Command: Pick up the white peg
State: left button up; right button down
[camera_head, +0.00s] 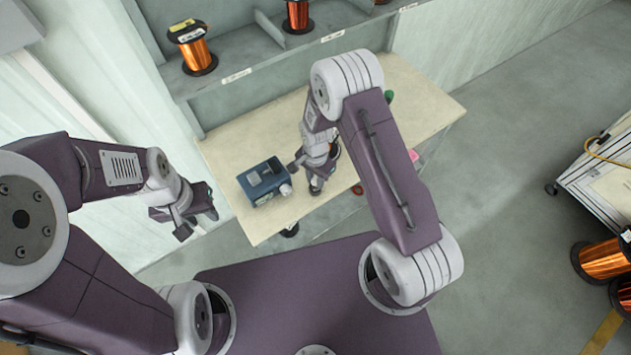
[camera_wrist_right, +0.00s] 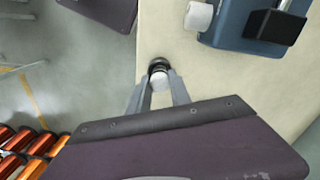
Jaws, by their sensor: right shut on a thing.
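The white peg (camera_wrist_right: 159,80) shows in the right wrist view between the fingertips of my right gripper (camera_wrist_right: 157,90). The gripper is shut on it, and a dark round part (camera_wrist_right: 158,64) sits at the peg's far end. I cannot tell whether the peg is clear of the table. In the head view my right gripper (camera_head: 316,178) is over the table's front part, just right of a blue machine, and the arm hides much of it. My left gripper (camera_head: 199,222) is open and empty, left of the table.
The blue machine (camera_head: 264,181) stands on the pale table (camera_head: 425,105), with a white cylinder (camera_wrist_right: 198,17) at its side. Copper wire spools (camera_head: 194,50) stand on the shelf behind. A cart (camera_head: 606,180) and more spools (camera_head: 603,259) are at the right.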

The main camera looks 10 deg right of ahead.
jog(key=r, duration=0.2)
jog(key=d+r+b, duration=0.1)
jog(key=r, duration=0.1)
jog(key=shift+d, duration=0.15)
jog(key=d+r+b, duration=0.1)
jog(key=d+r, duration=0.5)
jog(key=d, duration=0.4)
jog(key=shift+s+d+r, duration=0.15)
jog(key=shift+s+d, duration=0.05)
jog(key=shift+s, duration=0.05)
